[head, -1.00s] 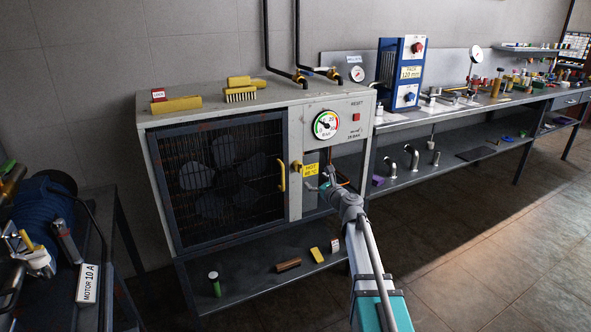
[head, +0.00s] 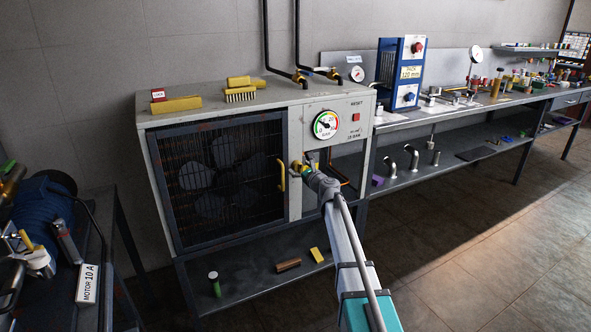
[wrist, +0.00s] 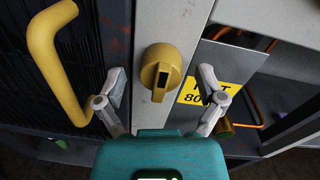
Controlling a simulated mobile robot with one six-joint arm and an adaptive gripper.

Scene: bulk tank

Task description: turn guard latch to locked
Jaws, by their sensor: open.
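In the head view the latch (head: 296,167) is partly hidden by my arm. My gripper (wrist: 160,88) is open in the wrist view, one finger on each side of the latch, and I see no contact. In the head view my gripper (head: 307,172) is at the front of the machine, by the post. The yellow guard handle (wrist: 57,60) is to the left of the latch.
A shelf (head: 250,293) below holds small items. The floor at right is clear.

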